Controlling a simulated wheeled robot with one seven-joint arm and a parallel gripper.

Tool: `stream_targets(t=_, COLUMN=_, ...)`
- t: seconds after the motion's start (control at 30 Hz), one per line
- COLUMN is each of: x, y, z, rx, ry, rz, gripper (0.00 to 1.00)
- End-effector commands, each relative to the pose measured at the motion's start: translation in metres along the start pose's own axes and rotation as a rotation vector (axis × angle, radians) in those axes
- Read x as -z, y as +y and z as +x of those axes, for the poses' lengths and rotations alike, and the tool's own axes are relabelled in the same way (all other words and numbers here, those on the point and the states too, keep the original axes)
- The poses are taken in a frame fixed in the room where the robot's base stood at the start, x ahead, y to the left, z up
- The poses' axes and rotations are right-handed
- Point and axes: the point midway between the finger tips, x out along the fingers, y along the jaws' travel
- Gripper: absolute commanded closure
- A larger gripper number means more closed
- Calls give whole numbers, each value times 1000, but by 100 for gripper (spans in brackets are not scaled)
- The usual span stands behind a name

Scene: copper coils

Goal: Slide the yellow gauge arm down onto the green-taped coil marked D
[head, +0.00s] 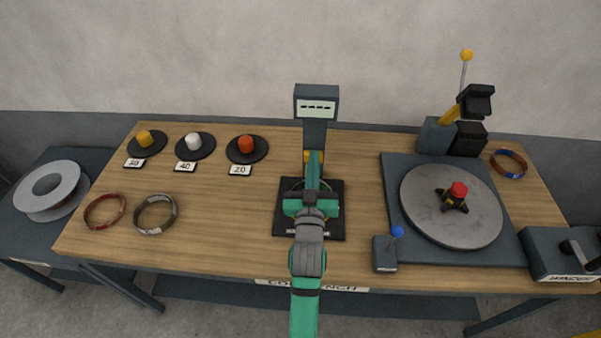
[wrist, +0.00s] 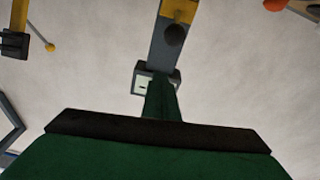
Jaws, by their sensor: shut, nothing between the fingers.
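The gauge stand is a dark column with a display (head: 317,107) reading dashes, at the back middle of the table. A small part of the yellow gauge arm (head: 307,157) shows low on the column; a yellow part with a dark knob also shows at the top of the wrist view (wrist: 182,10). My gripper (head: 314,160) is shut and empty, with its fingers close in front of the yellow part; contact cannot be told. It also shows in the wrist view (wrist: 162,85). Under it is a black base plate (head: 335,222) with a thin ring mostly hidden by my arm; its tape and letter are not readable.
Two coils, reddish (head: 105,211) and grey-brown (head: 156,213), lie at left. Black discs with coloured pegs stand behind them. A turntable (head: 415,212) with a red knob, a blue-knobbed lever (head: 385,254) and a blue-taped coil (head: 509,163) are at right. Bare wood lies left of the plate.

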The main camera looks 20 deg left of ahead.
Motion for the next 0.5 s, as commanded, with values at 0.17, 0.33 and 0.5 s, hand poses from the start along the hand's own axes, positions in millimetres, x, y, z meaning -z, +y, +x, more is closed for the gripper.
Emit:
stream_targets(t=0.17, x=2, y=-12, z=25, rx=18, ry=4, rz=5, gripper=100)
stream_targets(t=0.33, x=-16, y=-16, z=21, rx=24, ry=-1, rz=4, gripper=100)
stream_targets(t=0.5, x=-31, y=-14, z=16, rx=20, ry=1, rz=4, gripper=100)
